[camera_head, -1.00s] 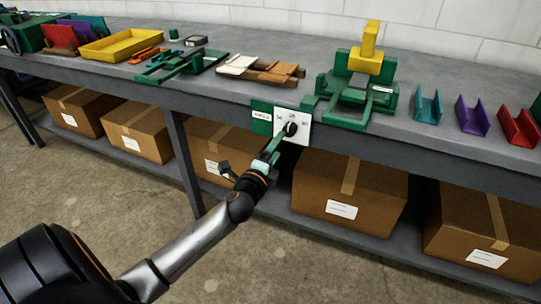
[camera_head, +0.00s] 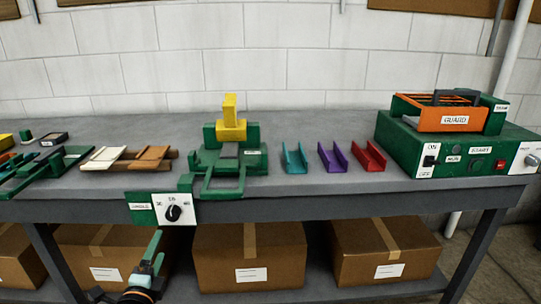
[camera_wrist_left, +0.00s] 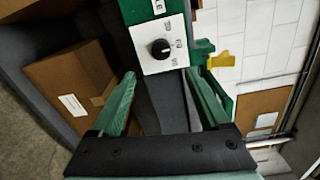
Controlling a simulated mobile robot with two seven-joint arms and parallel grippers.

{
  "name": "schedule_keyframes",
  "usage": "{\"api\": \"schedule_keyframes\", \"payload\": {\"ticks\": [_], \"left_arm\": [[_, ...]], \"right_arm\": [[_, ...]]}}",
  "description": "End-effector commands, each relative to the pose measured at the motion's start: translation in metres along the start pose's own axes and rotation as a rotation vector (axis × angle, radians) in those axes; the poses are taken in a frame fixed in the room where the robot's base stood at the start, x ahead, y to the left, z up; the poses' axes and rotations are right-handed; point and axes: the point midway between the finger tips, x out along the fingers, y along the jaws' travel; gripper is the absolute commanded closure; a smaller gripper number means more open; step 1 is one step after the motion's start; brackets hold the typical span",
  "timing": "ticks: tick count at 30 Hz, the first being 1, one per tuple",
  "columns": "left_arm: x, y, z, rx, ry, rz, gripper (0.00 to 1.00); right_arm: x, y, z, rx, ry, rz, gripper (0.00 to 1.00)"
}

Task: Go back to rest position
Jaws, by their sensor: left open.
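My left gripper (camera_head: 152,252) is at the lower left of the head view, below the bench's front edge. It is open and nothing shows between its fingers. In the left wrist view its two green fingers (camera_wrist_left: 162,88) stand wide apart. A white dial plate with a black knob (camera_head: 173,213) is fixed at the bench front, just above the gripper. The knob (camera_wrist_left: 160,48) shows beyond the fingertips in the left wrist view, apart from them. My right gripper is not in view.
The grey bench (camera_head: 330,203) holds a green fixture with a yellow block (camera_head: 229,130), teal (camera_head: 294,158), purple (camera_head: 333,158) and red (camera_head: 369,157) channels, and a green machine with an orange guard (camera_head: 447,118). Cardboard boxes (camera_head: 249,257) fill the lower shelf.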

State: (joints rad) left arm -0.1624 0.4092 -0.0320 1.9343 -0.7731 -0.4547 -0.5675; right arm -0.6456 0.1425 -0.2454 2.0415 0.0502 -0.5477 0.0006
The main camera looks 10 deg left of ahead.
Motion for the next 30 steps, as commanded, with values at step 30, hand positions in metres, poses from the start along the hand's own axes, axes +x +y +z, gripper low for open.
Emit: {"api": "schedule_keyframes", "payload": {"ticks": [30], "left_arm": [[-0.260,0.098,-0.156,-1.481,-0.132,0.941,0.21]], "right_arm": [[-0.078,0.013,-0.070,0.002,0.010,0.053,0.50]]}}
